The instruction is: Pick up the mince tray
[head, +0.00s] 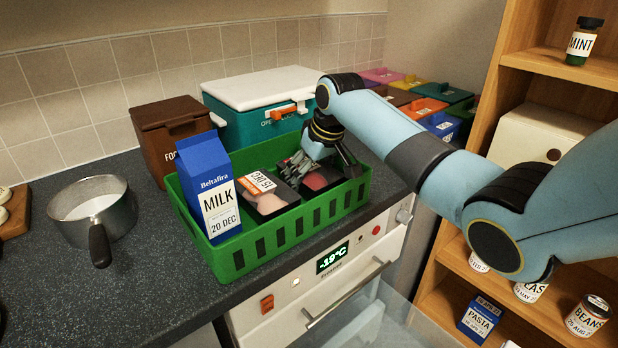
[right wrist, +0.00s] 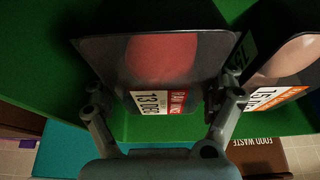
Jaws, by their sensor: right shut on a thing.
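The mince tray (head: 316,181) is a black tray with red meat, inside the green crate at its right end in the head view. In the right wrist view the mince tray (right wrist: 165,62) shows its red contents and a red-and-white label reading 13 DEC. My right gripper (head: 322,163) reaches down into the crate and is shut on this tray. In the right wrist view the fingers of the right gripper (right wrist: 160,100) are at the tray's two sides. The gripper hides part of the tray in the head view. My left gripper is not in view.
The green crate (head: 285,237) also holds a blue milk carton (head: 207,187) and a paler meat tray (head: 262,197) labelled 15 DEC, beside the mince. A food waste bin (head: 165,135) and teal cool box (head: 255,125) stand behind. A pot (head: 88,215) is left.

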